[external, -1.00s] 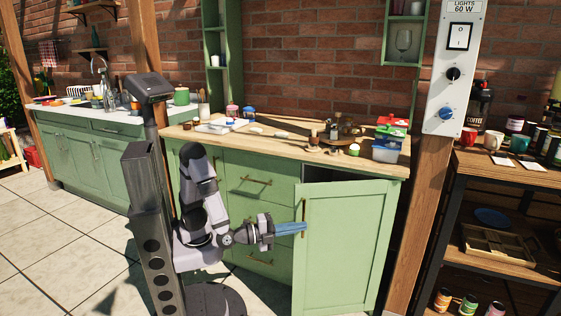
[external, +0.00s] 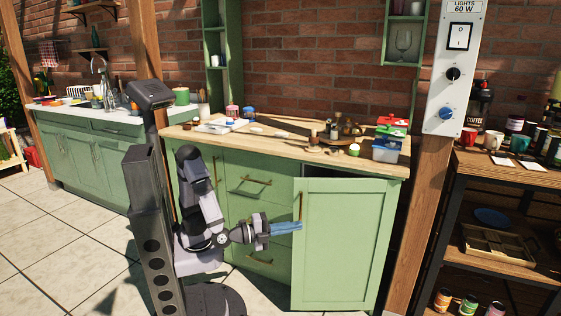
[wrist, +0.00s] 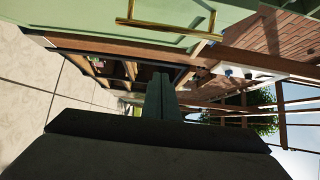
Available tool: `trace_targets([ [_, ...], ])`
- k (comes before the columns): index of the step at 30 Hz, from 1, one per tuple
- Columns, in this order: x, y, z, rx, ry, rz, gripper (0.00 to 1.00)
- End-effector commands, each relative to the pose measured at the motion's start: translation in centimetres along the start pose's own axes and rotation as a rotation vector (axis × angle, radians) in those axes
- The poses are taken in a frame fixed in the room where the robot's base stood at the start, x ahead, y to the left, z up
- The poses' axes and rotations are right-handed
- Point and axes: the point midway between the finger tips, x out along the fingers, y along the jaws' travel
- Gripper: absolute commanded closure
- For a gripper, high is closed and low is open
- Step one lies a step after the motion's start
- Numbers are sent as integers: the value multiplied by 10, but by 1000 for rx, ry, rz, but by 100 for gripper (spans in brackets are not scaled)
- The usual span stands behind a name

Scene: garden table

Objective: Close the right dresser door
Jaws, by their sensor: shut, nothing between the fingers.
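The right dresser door (external: 345,250) is green with a vertical brass handle (external: 301,206). It stands ajar, with a dark gap (external: 330,171) above it under the wooden top. My gripper (external: 299,227) is shut and empty, with its blue-grey fingers pointing right at the door's left edge, just below the handle. I cannot tell whether the fingertips touch the door. In the wrist view, my shut fingers (wrist: 161,97) show at centre, and a green panel with a brass handle (wrist: 168,27) lies across the top.
The green dresser (external: 248,205) has drawers with brass handles left of the door. Its wooden top (external: 270,147) holds small items and a box with a red lid (external: 391,138). A wooden post (external: 425,200) and a dark shelf rack (external: 505,270) stand to the right. Tiled floor (external: 60,235) lies open at left.

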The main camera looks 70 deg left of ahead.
Motion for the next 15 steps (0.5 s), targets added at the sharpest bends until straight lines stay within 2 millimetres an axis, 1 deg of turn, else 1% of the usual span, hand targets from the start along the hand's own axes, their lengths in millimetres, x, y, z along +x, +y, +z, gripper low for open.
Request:
trace_targets([
  [1, -5, 6, 0, -6, 3, -1, 100],
  [3, -10, 7, 0, -6, 5, 2, 100],
  [9, -36, 5, 0, -5, 7, 3, 100],
  [15, -52, 2, 0, -1, 5, 2, 100],
])
